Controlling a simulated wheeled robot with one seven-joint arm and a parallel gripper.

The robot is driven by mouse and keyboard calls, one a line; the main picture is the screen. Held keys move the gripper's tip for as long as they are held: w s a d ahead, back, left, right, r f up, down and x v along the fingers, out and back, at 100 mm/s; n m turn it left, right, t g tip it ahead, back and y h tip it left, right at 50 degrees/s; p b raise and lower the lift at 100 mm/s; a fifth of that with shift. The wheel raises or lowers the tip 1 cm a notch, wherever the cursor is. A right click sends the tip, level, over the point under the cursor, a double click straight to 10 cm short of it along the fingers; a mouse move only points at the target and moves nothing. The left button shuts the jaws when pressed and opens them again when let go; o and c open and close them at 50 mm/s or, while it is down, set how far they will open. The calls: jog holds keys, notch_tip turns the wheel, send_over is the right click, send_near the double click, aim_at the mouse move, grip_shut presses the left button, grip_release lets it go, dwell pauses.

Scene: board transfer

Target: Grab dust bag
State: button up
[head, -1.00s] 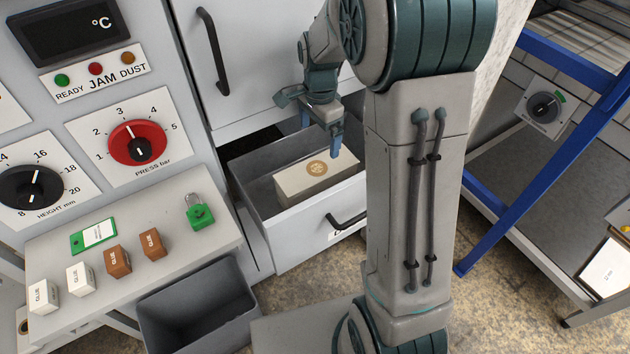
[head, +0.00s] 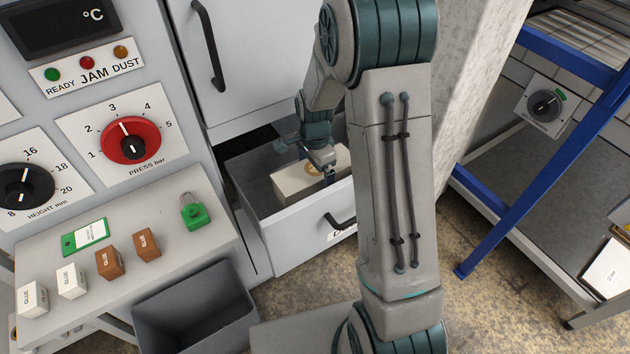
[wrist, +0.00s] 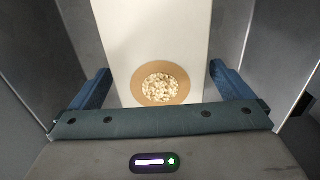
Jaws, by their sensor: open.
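The dust bag (head: 294,184) is a pale box-shaped bag with a round tan collar, lying in the open grey drawer (head: 270,225). In the wrist view the bag (wrist: 152,38) runs away from me, and its collar (wrist: 181,84) rings an opening filled with pale chips. My gripper (head: 326,172) is down in the drawer over the bag's collar end. In the wrist view my gripper (wrist: 160,88) is open, with one blue finger on each side of the bag and a gap to each side. Whether the fingers reach below the bag's top is unclear.
The drawer walls stand close on both sides of my gripper. A drawer front with a black handle (head: 341,222) faces me. A control ledge at left holds a green padlock (head: 193,212) and several glue boxes. A grey bin (head: 195,305) stands below. A blue frame (head: 540,150) is at right.

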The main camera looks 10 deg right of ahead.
jog(key=shift+f, duration=0.95)
jog(key=shift+c, duration=0.3)
jog(key=shift+r, duration=0.1)
jog(key=c, duration=1.3)
